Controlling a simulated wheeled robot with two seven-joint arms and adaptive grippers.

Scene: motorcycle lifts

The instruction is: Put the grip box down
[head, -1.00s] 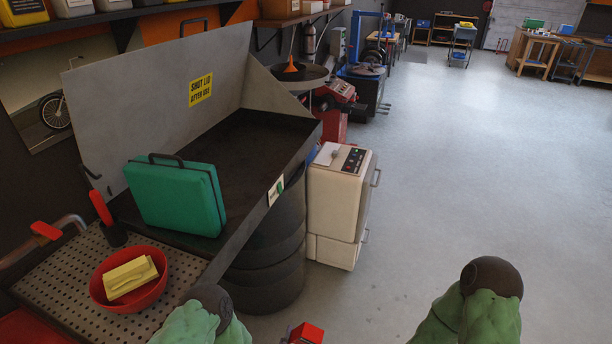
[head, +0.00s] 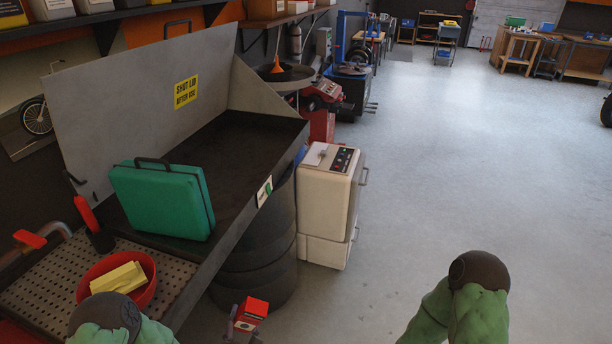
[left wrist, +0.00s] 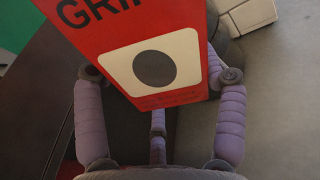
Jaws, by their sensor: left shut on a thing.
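The grip box (head: 251,310) is a small red box at the bottom of the head view, below the dark drum. In the left wrist view the grip box (left wrist: 150,40) is large, with dark "GRI" lettering and a pale panel with a dark disc. My left gripper (left wrist: 160,76) has its purple fingers on both sides of the box and is shut on it. In the head view only a little of my left gripper (head: 231,325) shows beside the box. The box is held in the air, tilted in the wrist view. My right forearm shows, but its gripper is out of view.
A parts washer (head: 245,135) with an open lid holds a green case (head: 160,200). A perforated tray (head: 50,285) at left bears a red bowl (head: 148,290) with a yellow cloth (head: 120,278). A white cabinet (head: 325,205) stands beside the drum (head: 262,240). The floor at right is clear.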

